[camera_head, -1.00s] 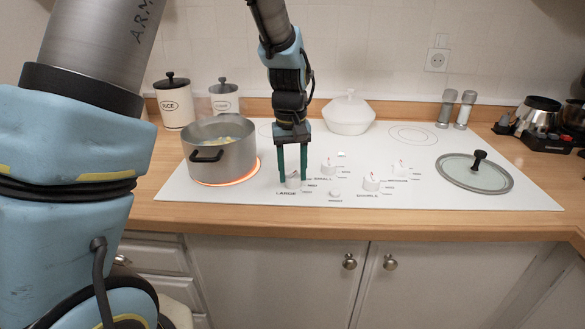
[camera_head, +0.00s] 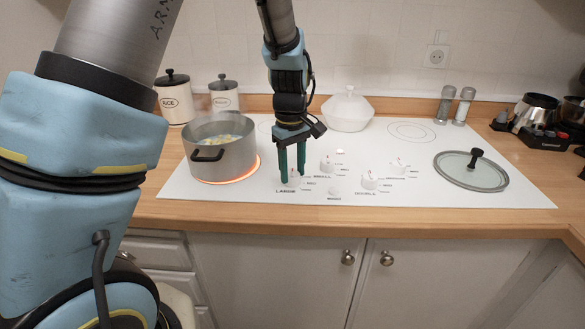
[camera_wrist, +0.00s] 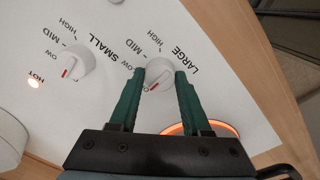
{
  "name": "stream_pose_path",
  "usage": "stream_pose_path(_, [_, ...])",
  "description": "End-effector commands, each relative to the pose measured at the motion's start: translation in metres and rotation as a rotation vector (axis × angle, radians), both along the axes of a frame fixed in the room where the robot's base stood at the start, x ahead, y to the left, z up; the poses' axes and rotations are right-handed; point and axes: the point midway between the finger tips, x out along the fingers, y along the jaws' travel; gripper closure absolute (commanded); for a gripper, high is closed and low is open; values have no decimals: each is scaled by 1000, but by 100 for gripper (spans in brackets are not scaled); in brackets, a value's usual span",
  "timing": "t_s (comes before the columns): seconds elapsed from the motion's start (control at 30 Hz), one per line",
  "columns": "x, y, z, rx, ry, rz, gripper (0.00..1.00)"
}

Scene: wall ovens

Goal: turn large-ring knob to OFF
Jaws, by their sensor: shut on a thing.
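The large-ring knob (camera_wrist: 160,70) is white and round, beside the LARGE label. My gripper (camera_wrist: 158,80) has its green fingers on either side of it and is shut on it. In the wrist view the knob's red mark lies at the edge nearest my gripper, by a partly hidden label where an "O" shows; the exact setting is hard to tell. In the head view my gripper (camera_head: 292,176) points down at the front left knob, mostly hiding it. The large ring (camera_head: 256,164) glows orange under a grey pot (camera_head: 222,157) of food.
The small-ring knob (camera_wrist: 72,64) is close beside. A HOT lamp (camera_wrist: 34,83) is lit. Other knobs (camera_head: 369,182) stand to the right. A glass lid (camera_head: 470,172) lies at the cooktop's right; a white lidded dish (camera_head: 347,112) stands behind.

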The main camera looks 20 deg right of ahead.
Motion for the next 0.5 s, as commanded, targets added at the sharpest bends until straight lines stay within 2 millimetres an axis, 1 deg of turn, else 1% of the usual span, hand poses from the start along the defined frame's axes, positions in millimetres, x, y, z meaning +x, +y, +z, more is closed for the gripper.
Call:
stream_pose_path(0.3, [0, 0, 0, 0, 1, 3, 100])
stream_pose_path(0.33, [0, 0, 0, 0, 1, 3, 49])
stream_pose_path(0.5, [0, 0, 0, 0, 0, 3, 30])
